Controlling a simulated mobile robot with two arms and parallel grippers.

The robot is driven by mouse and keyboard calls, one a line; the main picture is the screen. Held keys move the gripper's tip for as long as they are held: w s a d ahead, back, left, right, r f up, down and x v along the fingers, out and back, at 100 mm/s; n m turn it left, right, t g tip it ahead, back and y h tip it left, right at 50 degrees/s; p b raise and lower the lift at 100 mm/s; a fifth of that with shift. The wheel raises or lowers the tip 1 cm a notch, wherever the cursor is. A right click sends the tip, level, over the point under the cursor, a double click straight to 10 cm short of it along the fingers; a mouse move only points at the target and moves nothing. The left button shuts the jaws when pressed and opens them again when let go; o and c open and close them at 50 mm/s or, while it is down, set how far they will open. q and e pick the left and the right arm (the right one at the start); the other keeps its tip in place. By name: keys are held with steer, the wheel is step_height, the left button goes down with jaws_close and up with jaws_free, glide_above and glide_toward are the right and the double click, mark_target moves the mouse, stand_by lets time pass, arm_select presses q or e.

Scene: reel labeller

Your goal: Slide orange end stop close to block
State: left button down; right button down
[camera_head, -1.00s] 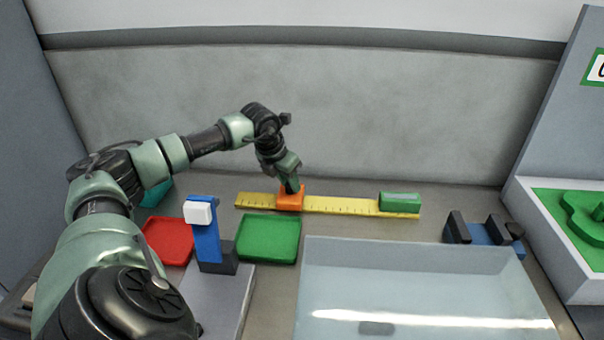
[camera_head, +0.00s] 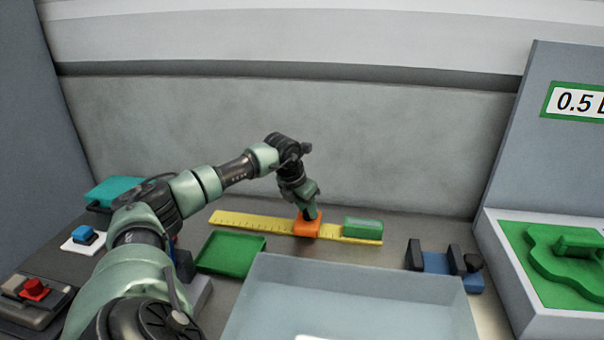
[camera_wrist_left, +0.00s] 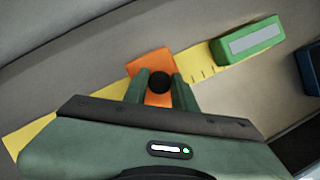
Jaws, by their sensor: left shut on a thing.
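The orange end stop (camera_head: 306,228) sits on the yellow ruler (camera_head: 262,223), a little left of the green block (camera_head: 363,227) at the ruler's right end. A short bare stretch of ruler shows between them. My left gripper (camera_head: 309,214) is shut on the end stop from above. In the left wrist view, the gripper (camera_wrist_left: 160,88) has its two fingers around a dark knob on the orange end stop (camera_wrist_left: 149,66). The green block (camera_wrist_left: 248,40) with a grey top strip is to the upper right there. My right gripper is not in view.
A clear bin (camera_head: 345,290) stands in front of the ruler. A green tray (camera_head: 231,254) lies front left, and a blue holder with black posts (camera_head: 440,265) stands to the right. A red button (camera_head: 34,289) and a blue button (camera_head: 84,235) are at far left.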

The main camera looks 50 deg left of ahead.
arm_select(q)
steer(key=w+d, duration=0.2)
steer(key=w+d+p, duration=0.1)
steer(key=w+d, duration=0.1)
steer(key=shift+d, duration=0.35)
steer(key=c, duration=1.1)
jaws_free()
steer(key=b+v, duration=0.1)
steer(key=v, duration=0.6)
steer(key=shift+s+d+r, duration=0.1)
steer(key=shift+s+r, duration=0.05)
steer(key=shift+r, duration=0.2)
steer(key=shift+s+f, duration=0.1)
